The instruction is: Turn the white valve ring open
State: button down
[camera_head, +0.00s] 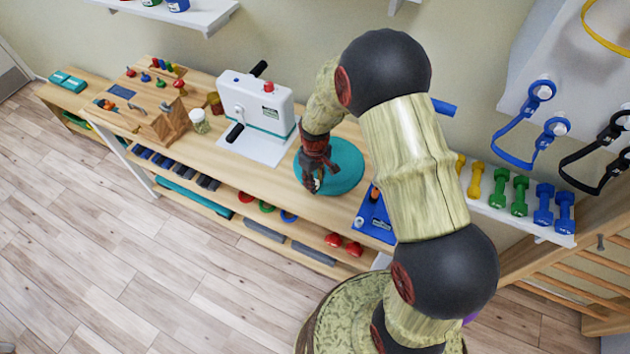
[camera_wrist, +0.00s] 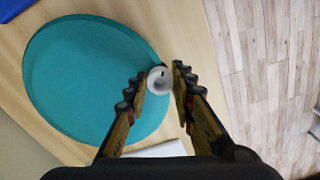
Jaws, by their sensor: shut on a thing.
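A round teal disc (camera_head: 345,170) lies flat on the wooden bench. It fills the left of the wrist view (camera_wrist: 85,80). My gripper (camera_head: 313,185) reaches down over the near left edge of the disc. In the wrist view, my gripper's fingers (camera_wrist: 163,76) stand on either side of the ring and are shut on it. In the head view the ring is hidden by my gripper.
A blue tray (camera_head: 376,215) lies close at the right. Several dumbbells (camera_head: 520,190) line a shelf further right. Open floor (camera_head: 150,270) lies in front.

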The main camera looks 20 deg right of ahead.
jog(key=c, duration=1.5)
grip_release()
jog(key=shift+c, duration=0.2)
jog(key=shift+o, duration=0.2)
